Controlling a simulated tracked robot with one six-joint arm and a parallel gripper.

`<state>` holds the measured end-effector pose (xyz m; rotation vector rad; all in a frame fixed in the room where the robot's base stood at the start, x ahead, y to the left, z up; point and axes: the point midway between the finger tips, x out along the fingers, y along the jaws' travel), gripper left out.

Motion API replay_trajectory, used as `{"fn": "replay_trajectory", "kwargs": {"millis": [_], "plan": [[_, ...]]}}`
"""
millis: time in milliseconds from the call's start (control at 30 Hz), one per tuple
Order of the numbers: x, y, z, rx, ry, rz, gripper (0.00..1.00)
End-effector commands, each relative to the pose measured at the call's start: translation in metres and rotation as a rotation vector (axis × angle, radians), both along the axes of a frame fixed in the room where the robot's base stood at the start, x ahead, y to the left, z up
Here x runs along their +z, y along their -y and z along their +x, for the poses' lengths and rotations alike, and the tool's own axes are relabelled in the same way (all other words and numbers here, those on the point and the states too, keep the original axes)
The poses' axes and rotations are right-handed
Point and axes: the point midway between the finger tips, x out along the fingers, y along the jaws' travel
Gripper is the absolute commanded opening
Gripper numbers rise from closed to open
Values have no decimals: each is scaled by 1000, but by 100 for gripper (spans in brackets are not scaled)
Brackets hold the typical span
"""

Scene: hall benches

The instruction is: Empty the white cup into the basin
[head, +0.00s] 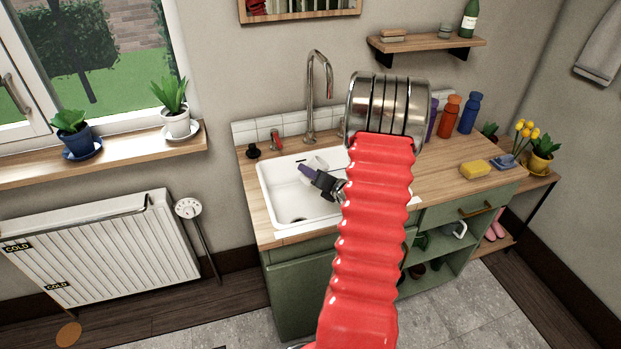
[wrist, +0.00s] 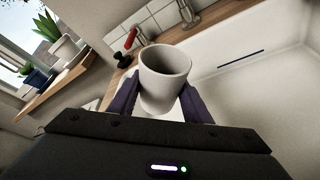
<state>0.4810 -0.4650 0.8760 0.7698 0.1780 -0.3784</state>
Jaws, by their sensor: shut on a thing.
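The white cup (wrist: 165,78) is between the two purple fingers of my gripper (wrist: 162,98) in the wrist view. My gripper is shut on its sides. The cup's open rim shows, with a grey inside; I cannot tell what it holds. In the head view the cup (head: 318,162) is small and pale against the white basin (head: 277,205). My gripper (head: 308,172) is over the basin there, near its back part. The basin is set in the wooden counter, and its drain shows near the front. My red arm hides the basin's right side.
A tall tap (head: 312,95) stands behind the basin, with a red-handled fitting (head: 276,139) to its left. Bottles (head: 449,117), a yellow sponge (head: 475,170) and potted yellow flowers (head: 526,133) stand to the right. Potted plants line the windowsill (head: 100,160).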

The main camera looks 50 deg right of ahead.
Motion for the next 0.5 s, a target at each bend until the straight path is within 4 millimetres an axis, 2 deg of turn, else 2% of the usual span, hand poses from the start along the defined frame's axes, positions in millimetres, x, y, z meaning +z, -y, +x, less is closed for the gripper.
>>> {"fn": "replay_trajectory", "kwargs": {"millis": [333,500], "plan": [[17,-1,1,0,54,88,21],[23,-2,1,-1,116,191,21]]}}
